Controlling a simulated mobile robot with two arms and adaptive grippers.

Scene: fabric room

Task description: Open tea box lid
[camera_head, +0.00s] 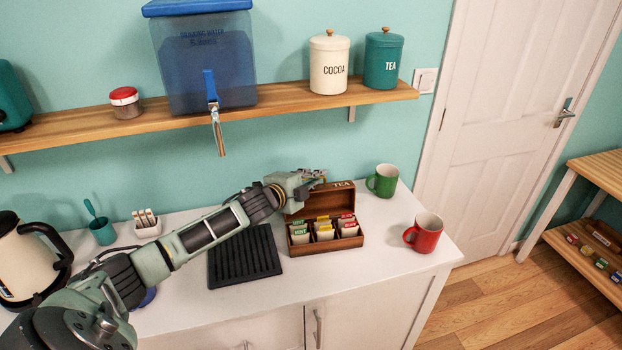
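The brown wooden tea box (327,247) sits on the white counter, with rows of tea packets in its compartments. Its lid (335,199), marked TEA, stands raised at the back of the box. My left arm comes in from the left, and my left gripper (316,177) is at the upper left edge of the lid. The fingers are small and partly overlap the lid, so I cannot tell whether they are open or shut, or whether they touch it. My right gripper is not in view.
A green mug (383,181) stands behind and right of the box, and a red mug (424,233) stands to its right. A black ribbed mat (245,257) lies to its left. A shelf (290,98) with a blue water dispenser (203,60) hangs above.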

